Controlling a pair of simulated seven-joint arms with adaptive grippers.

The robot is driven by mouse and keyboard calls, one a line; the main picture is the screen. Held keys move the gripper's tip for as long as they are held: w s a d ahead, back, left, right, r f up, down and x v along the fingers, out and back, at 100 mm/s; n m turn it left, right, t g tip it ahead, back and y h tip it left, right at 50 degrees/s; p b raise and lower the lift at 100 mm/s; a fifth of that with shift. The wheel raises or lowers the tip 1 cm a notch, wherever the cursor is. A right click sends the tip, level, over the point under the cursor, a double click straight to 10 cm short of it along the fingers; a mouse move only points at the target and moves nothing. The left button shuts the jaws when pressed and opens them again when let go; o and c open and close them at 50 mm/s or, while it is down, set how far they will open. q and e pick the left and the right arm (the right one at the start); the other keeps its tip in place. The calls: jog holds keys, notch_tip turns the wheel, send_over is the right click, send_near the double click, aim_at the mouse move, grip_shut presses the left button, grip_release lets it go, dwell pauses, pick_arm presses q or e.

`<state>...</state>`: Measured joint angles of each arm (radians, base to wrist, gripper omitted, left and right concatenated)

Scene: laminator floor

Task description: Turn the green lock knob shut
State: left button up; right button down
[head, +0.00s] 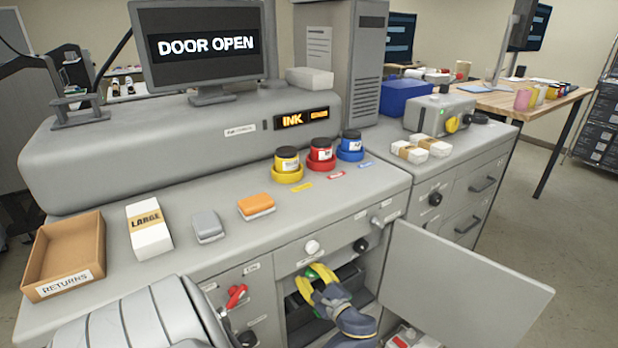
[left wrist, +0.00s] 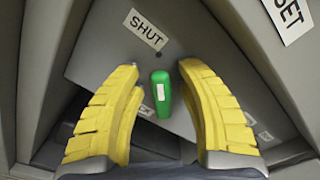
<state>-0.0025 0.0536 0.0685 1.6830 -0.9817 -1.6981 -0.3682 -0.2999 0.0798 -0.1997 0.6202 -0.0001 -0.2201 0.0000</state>
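The green lock knob (left wrist: 161,93) is an elongated handle with a white mark, standing nearly upright in the left wrist view. A SHUT label (left wrist: 146,28) sits above it and to its left; the handle does not point straight at it. My right gripper is not in view.
The cabinet door (head: 460,285) stands open to the right of the bay. A red handle (head: 236,296) is on the front panel to the left. The monitor (head: 205,45) reads DOOR OPEN. A white knob (head: 312,247) sits above the bay.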

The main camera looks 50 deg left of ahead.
pick_arm(q)
jog(key=shift+o, duration=0.5)
jog(key=shift+d, duration=0.15)
jog(key=s+d, duration=0.1)
jog(key=d, duration=1)
jog(key=shift+d, duration=0.4)
jog(key=shift+s, duration=0.1)
